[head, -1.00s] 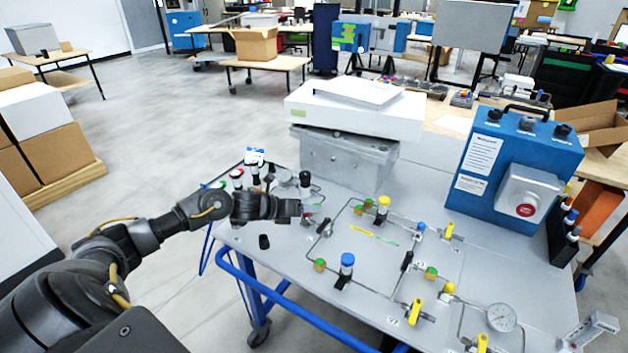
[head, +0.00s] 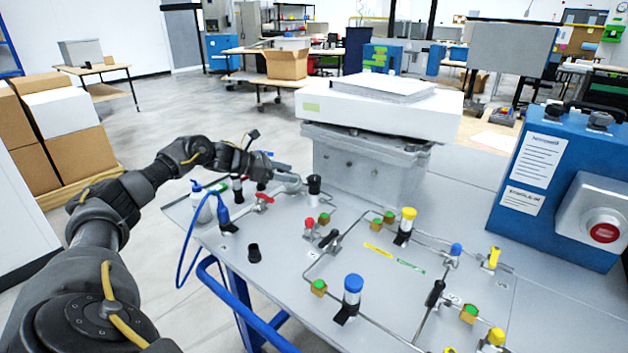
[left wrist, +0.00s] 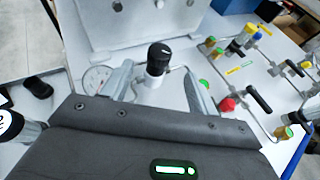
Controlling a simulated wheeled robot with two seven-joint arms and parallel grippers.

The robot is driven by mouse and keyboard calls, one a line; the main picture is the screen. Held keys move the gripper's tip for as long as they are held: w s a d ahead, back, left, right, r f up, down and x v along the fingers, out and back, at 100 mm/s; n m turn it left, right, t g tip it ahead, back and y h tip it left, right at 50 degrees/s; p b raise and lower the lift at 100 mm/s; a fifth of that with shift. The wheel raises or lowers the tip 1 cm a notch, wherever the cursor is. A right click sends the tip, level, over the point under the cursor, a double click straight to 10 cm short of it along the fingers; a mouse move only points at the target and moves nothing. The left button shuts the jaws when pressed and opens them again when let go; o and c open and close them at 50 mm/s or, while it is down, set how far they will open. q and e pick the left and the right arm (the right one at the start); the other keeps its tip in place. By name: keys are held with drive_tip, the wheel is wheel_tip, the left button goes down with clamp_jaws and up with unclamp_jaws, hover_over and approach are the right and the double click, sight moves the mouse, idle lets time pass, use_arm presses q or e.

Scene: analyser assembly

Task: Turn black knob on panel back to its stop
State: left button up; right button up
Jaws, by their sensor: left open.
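The black knob (head: 314,184) stands upright on a pale stem on the grey panel (head: 290,235), in front of the grey box. In the left wrist view the knob (left wrist: 159,55) has a white mark on its top and stands between the lines of the two fingers. My left gripper (head: 291,178) is open, low over the panel, just left of the knob. The left wrist view shows its fingers (left wrist: 160,78) spread on either side of the knob's pale body; I cannot tell whether either touches it. My right gripper is not in view.
The grey box (head: 362,165) with a white case stands close behind the knob. A red valve handle (head: 309,224), a blue-capped valve (head: 352,290) and a yellow-capped one (head: 406,222) stand among pipes to the right. A short black cylinder (head: 254,253) stands on the panel near its left edge.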

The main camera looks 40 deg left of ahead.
sight(311, 178)
use_arm(q)
drive_tip(key=p+x, duration=0.1)
drive_tip(key=x, duration=0.8)
drive_tip(key=shift+w+d+f+p, duration=0.1)
drive_tip(key=shift+w+d+p, duration=0.1)
drive_tip(key=shift+p, duration=0.1)
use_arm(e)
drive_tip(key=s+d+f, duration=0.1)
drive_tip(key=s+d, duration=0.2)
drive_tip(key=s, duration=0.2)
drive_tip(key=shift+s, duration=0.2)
use_arm(q)
drive_tip(key=shift+a, duration=0.1)
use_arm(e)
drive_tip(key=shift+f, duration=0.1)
use_arm(q)
drive_tip(key=c, duration=1)
drive_tip(key=shift+n+y, duration=0.3)
